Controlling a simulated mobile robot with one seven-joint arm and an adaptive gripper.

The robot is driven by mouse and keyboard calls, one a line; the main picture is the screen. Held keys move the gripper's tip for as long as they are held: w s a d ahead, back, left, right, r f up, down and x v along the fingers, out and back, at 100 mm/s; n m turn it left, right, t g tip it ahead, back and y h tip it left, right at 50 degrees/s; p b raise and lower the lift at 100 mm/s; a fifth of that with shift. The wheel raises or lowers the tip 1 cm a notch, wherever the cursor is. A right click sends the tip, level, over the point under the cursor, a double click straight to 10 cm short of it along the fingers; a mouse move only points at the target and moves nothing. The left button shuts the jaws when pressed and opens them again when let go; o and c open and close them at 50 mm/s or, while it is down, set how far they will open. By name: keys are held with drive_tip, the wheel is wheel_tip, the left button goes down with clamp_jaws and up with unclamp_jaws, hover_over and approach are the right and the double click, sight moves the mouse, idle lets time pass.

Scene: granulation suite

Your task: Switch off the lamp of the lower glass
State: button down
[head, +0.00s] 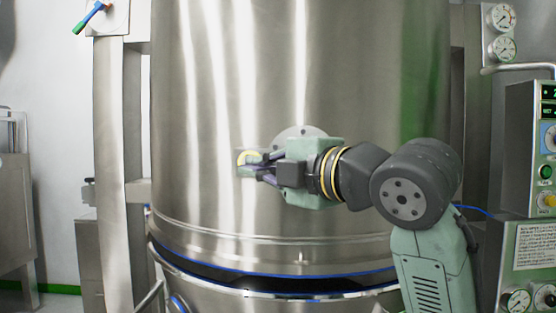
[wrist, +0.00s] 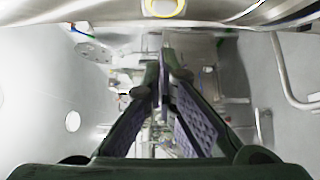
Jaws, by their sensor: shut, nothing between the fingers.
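The large steel vessel (head: 220,90) fills the middle of the head view. A small yellow-ringed round fitting (head: 247,156) shows on its wall, partly behind my fingers; a yellow ring also shows at the top edge of the wrist view (wrist: 163,8). I cannot tell whether this is the lower glass or its lamp switch. A round grey flange (head: 301,132) is mostly hidden behind my gripper. My gripper (head: 246,170) is shut and empty, its fingertips pointing left near the fitting. In the wrist view its fingertips (wrist: 165,62) meet below the ring. Contact cannot be told.
A control panel (head: 530,150) with knobs and displays stands at the right, with gauges (head: 502,32) above. A blue-green handle (head: 91,18) is on a plate at upper left. A steel post (head: 108,150) stands left of the vessel. The vessel wall left of my gripper is clear.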

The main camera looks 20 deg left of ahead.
drive_tip(key=w+a+p, duration=0.1)
drive_tip(key=w+a, duration=0.2)
drive_tip(key=w, duration=0.2)
drive_tip(key=shift+w+a+p, duration=0.25)
drive_tip(key=shift+w+p, duration=0.05)
drive_tip(key=shift+w, duration=0.05)
